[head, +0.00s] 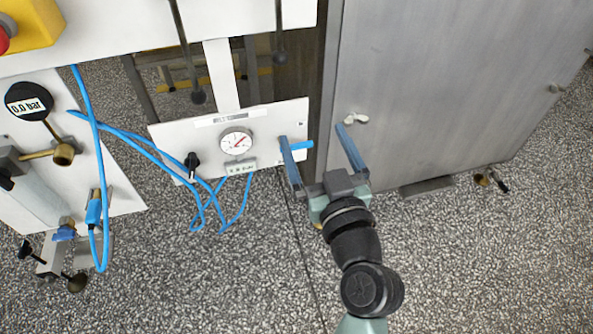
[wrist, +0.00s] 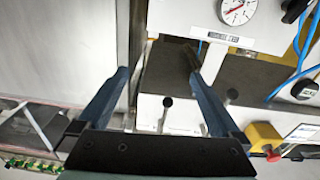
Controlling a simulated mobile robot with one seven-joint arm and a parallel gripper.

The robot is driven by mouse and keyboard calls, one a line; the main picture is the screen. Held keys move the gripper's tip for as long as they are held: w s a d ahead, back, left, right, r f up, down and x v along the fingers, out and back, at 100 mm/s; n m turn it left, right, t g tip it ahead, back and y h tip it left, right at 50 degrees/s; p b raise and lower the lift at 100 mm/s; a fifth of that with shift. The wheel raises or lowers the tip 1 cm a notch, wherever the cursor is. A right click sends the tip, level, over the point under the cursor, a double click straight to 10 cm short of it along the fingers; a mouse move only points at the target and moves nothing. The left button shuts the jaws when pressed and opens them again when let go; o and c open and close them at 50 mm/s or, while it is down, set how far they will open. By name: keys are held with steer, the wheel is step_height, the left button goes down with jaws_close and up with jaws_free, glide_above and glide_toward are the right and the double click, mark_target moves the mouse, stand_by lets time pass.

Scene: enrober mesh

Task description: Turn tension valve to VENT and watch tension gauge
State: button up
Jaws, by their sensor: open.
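The white panel (head: 175,140) carries a round dial gauge (head: 236,141) with a red needle, probably the tension gauge; its scale is too small to read. Left of the gauge is a black knob (head: 192,161), probably the tension valve; its position marks are not readable. In the wrist view the gauge (wrist: 237,11) is at the top and the black knob (wrist: 293,10) is at the top right, partly cut off. My gripper (head: 313,135) is open and empty, off the panel's right end. It is apart from the knob, with the gauge between them.
Blue hoses (head: 150,147) loop left of and below the panel. A round 0.0 bar display (head: 28,101) is at the far left. A yellow box with a red button (wrist: 265,140) shows in the wrist view. A grey metal cabinet (head: 440,80) stands right.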

steer(key=b, duration=0.5)
glide_toward(297, 149)
steer(key=shift+m+g, duration=0.3)
steer(key=x, duration=0.3)
steer(key=b+x, duration=0.1)
steer(key=x, duration=0.3)
steer(key=b+x, duration=0.1)
steer(key=x, duration=0.2)
steer(key=shift+w+r, duration=0.35)
steer(key=c, duration=1.1)
steer(key=shift+o, duration=0.2)
